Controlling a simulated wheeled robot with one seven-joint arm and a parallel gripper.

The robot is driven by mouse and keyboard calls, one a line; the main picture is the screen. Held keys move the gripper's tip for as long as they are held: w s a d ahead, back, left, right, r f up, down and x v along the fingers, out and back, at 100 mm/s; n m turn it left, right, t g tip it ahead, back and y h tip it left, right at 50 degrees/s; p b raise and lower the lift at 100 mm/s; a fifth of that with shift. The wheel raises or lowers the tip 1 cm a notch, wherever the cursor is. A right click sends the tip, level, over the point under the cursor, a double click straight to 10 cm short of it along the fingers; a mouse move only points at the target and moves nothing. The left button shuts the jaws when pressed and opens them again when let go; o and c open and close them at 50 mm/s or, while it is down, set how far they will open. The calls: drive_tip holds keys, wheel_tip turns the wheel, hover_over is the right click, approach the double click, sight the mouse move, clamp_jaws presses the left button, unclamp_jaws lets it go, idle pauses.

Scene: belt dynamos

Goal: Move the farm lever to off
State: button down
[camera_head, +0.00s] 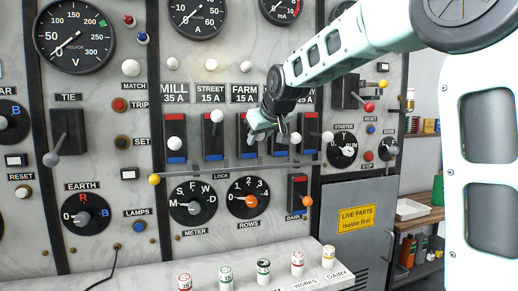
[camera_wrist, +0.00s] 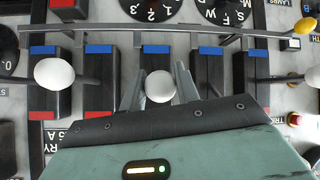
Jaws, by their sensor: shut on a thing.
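The farm lever's round white knob (camera_wrist: 160,88) shows in the wrist view, in front of its black switch block with a blue end. In the head view this block (camera_head: 243,137) is below the FARM 15 A label, with red above and blue below. The knob is mostly hidden there by my gripper (camera_head: 267,132). My gripper also shows in the wrist view (camera_wrist: 160,78), its two fingers on either side of the knob and shut on it. The lever points roughly straight out at the camera. Its exact angle is hard to tell.
The street lever knob (camera_head: 217,115) is up and the mill knob (camera_head: 174,145) is lower, both left of my gripper. Two more white knobs (camera_head: 295,137) (camera_head: 327,136) stick out close on the right. A metal lock bar (camera_head: 225,168) runs below the levers.

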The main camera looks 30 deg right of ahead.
drive_tip(key=shift+f+b, duration=0.7)
drive_tip(key=shift+f, duration=0.15)
drive_tip(key=c, duration=1.1)
unclamp_jaws()
drive_tip(key=shift+o, duration=0.2)
drive_tip(key=shift+s+a+r, duration=0.1)
drive_tip(key=shift+s+r, duration=0.25)
drive_tip(key=shift+r, duration=0.1)
drive_tip(key=b+v, duration=0.1)
drive_tip(key=v, duration=1.5)
drive_tip(key=shift+s+r+b, duration=0.15)
drive_tip(key=shift+r+b, duration=0.05)
drive_tip(key=shift+b, duration=0.1)
